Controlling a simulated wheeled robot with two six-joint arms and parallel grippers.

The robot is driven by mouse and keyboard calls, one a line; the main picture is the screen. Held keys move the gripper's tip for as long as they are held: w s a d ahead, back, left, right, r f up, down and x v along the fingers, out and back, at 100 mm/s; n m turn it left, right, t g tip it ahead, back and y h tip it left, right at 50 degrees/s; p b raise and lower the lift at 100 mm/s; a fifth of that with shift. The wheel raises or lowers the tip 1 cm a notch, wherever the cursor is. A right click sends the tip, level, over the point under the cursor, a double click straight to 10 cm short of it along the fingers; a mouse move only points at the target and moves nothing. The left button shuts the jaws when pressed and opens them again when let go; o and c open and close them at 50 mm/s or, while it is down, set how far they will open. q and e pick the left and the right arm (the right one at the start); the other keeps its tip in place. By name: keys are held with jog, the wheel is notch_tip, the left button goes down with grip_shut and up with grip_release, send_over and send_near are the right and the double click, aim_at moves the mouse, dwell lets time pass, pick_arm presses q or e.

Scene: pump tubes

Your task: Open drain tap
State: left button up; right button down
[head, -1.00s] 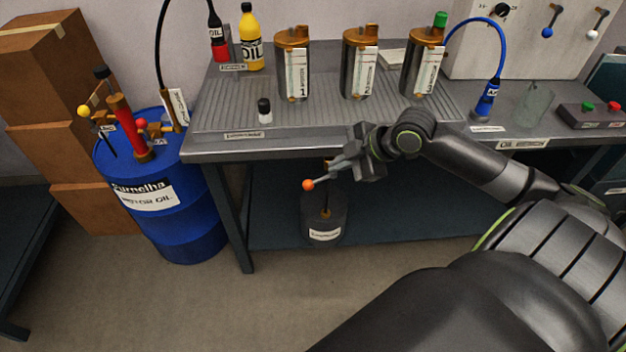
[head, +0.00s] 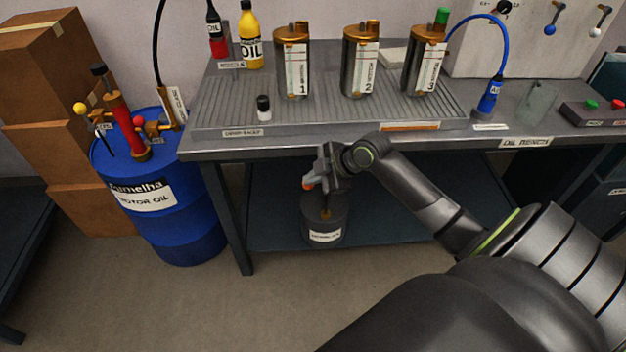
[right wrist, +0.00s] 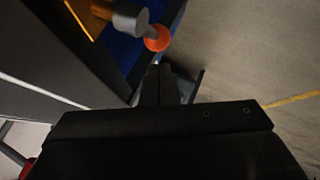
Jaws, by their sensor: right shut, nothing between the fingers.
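The drain tap's orange ball knob (head: 307,184) shows under the front edge of the workbench in the head view, partly covered by my right gripper (head: 317,178). In the right wrist view the orange knob (right wrist: 157,38) sits on a grey stem, with a brass-coloured part behind it. My right gripper's fingers (right wrist: 165,84) are shut and empty, with their tips just short of the knob in that picture. I cannot tell whether they touch it. A dark bucket (head: 323,218) with a label stands below on the lower shelf. My left gripper is not in view.
The workbench front edge (head: 290,149) runs just above the gripper. Canisters 1 (head: 291,65), 2 (head: 360,62) and 3 (head: 424,60) stand on the grooved tray. A blue oil drum (head: 158,200) stands to the left. The floor in front is free.

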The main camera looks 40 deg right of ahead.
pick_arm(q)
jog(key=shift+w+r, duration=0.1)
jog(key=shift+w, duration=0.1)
pick_arm(e)
jog(key=shift+w+d+f, duration=0.2)
jog(key=shift+f, duration=0.3)
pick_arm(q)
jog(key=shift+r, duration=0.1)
